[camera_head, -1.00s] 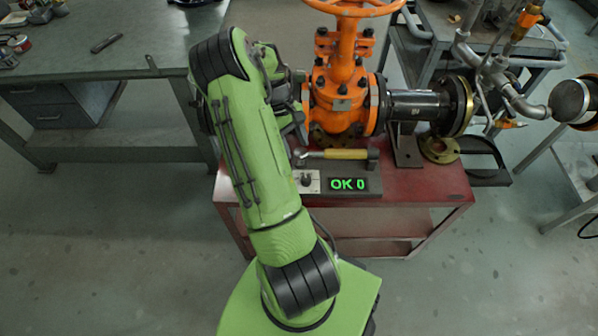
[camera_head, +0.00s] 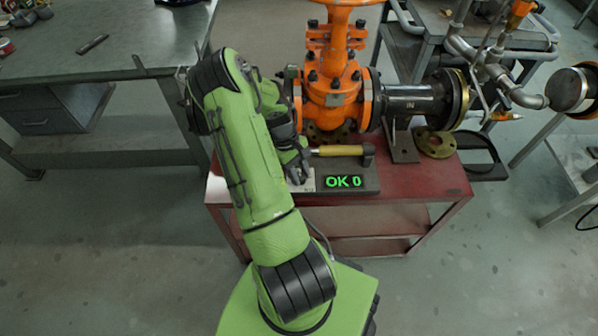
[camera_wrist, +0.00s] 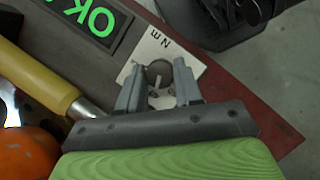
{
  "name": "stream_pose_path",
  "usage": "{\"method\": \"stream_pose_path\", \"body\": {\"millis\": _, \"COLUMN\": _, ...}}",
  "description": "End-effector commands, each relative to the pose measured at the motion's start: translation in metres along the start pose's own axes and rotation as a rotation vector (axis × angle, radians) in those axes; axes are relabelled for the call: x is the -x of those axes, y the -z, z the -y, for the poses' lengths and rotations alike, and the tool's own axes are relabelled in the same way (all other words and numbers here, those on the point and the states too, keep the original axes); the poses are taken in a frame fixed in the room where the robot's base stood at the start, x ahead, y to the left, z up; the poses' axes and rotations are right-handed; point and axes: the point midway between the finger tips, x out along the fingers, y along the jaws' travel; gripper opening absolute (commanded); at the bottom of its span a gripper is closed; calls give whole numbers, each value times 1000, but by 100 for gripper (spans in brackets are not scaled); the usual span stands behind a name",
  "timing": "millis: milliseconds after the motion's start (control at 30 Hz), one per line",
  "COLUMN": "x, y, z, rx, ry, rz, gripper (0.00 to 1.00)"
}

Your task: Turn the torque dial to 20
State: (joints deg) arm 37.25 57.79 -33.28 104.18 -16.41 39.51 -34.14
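The torque dial (camera_wrist: 159,73) is a small dark round knob with a pale pointer line, on a white plate (camera_wrist: 178,44) with a few dark letters. My gripper (camera_wrist: 160,70) is open, with one finger on either side of the knob in the wrist view. I cannot tell whether the fingers touch it. In the head view my gripper (camera_head: 298,172) is over the left end of the dark tester box (camera_head: 350,187) and hides the dial. The green display (camera_head: 343,182) reads "OK 0".
A yellow-handled torque wrench (camera_head: 338,150) lies along the back of the box. The orange gate valve (camera_head: 338,85) with its flanged pipe (camera_head: 410,98) stands behind on the red cart (camera_head: 430,180). A grey workbench (camera_head: 120,85) is at the left.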

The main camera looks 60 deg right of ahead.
Motion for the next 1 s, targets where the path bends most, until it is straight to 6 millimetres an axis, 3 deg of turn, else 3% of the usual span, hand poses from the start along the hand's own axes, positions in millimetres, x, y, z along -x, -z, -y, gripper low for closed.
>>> {"method": "stream_pose_path", "body": {"millis": 33, "x": 0, "y": 0, "z": 0, "rx": 0, "ry": 0, "rz": 0, "gripper": 26}}
{"method": "stream_pose_path", "body": {"millis": 200, "x": 0, "y": 0, "z": 0, "rx": 0, "ry": 0, "rz": 0, "gripper": 3}}
{"method": "stream_pose_path", "body": {"millis": 567, "x": 0, "y": 0, "z": -1, "rx": -68, "ry": 28, "rz": -1, "gripper": 3}}
{"method": "stream_pose_path", "body": {"millis": 1000, "x": 0, "y": 0, "z": -4, "rx": -386, "ry": 160, "rz": -2, "gripper": 3}}
